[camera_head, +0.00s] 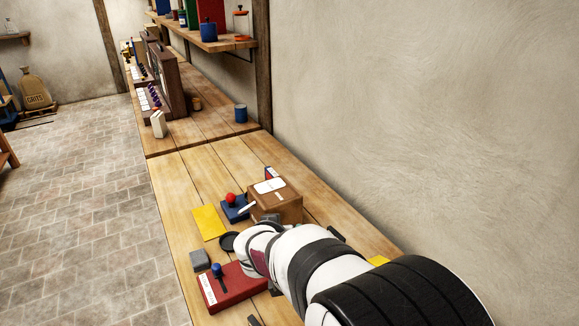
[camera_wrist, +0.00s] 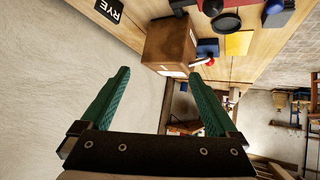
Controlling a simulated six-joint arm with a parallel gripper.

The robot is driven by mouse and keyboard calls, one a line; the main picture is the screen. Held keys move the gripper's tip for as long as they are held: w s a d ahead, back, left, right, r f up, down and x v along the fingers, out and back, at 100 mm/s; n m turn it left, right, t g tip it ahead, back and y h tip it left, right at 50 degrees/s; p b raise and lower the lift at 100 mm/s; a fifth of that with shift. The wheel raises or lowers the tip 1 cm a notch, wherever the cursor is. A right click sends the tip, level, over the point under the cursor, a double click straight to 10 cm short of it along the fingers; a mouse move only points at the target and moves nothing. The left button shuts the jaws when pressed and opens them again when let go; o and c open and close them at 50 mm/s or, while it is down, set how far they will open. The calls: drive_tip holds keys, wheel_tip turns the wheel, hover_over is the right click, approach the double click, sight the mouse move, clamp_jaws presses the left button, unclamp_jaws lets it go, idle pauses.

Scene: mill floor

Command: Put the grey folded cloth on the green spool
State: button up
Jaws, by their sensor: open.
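I do not see a green spool in either view; my arm hides part of the table. My gripper (camera_wrist: 160,74) shows in the wrist view with two green fingers spread wide and nothing between them. In that view the fingers point toward the brown box, apart from it. The head view hides most of my gripper behind my arm.
A wall runs along the right. The table's far end (camera_head: 190,165) is clear.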

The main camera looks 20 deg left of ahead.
drive_tip(key=s+a+f+n+g+y, duration=0.1)
drive_tip(key=a+f, duration=0.1)
drive_tip(key=a, duration=0.3)
drive_tip(key=s+a+f+n+y, duration=0.2)
drive_tip(key=a+f, duration=0.1)
drive_tip(key=a, duration=0.2)
drive_tip(key=n+g+y, duration=0.1)
drive_tip(key=n+g, duration=0.1)
approach(200, 260)
drive_tip(key=x, duration=0.3)
drive_tip(key=shift+w+f, duration=0.15)
drive_tip(key=shift+x, duration=3)
drive_tip(key=shift+a, duration=0.1)
